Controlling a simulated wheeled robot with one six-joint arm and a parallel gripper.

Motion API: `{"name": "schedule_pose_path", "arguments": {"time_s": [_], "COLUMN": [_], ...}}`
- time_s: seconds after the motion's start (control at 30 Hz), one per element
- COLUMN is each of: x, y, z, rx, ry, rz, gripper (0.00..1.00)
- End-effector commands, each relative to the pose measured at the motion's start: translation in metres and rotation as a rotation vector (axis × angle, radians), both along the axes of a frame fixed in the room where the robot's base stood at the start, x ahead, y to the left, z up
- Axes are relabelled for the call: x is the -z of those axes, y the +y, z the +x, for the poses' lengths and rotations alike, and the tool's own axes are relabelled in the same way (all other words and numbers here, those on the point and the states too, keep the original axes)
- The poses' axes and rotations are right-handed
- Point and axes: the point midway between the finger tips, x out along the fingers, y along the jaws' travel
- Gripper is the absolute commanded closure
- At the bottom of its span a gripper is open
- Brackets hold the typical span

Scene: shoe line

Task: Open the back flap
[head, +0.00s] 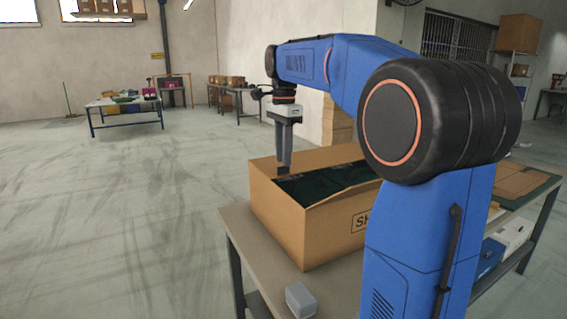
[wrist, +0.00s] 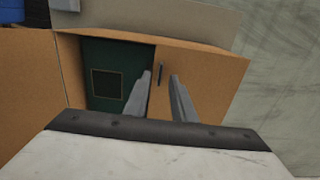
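An open-topped cardboard box (head: 290,224) with dark green contents (head: 316,184) stands on the table. My gripper (head: 284,170) points down at the box's far left rim in the head view. In the wrist view, my gripper's two fingers (wrist: 160,76) are apart, with a gap between them. A brown cardboard panel (wrist: 205,75) with a small dark slot or mark lies under and right of the fingers. I cannot tell whether it is the back flap or a wall, or whether the fingers touch it. The green contents (wrist: 103,62) show left of the fingers.
The grey table (head: 245,235) carries a small grey block (head: 300,299) near its front edge. A flat brown piece on a green mat (head: 537,188) lies at the right. Open floor (head: 120,220) lies left of the table. Other tables stand far back.

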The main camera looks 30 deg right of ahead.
Motion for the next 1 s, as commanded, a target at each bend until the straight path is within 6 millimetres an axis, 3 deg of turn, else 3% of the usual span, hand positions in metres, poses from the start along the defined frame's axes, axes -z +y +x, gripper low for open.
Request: {"name": "schedule_pose_path", "arguments": {"time_s": [0.23, 0.6, 0.7, 1.0], "x": [0.024, 0.027, 0.027, 0.027], "y": [0.000, 0.000, 0.000, 0.000], "z": [0.000, 0.000, 0.000, 0.000], "rx": [0.000, 0.000, 0.000, 0.000], "ry": [0.000, -0.001, -0.001, -0.001], "rz": [0.000, 0.000, 0.000, 0.000], "gripper": [0.77, 0.77, 1.00, 1.00]}}
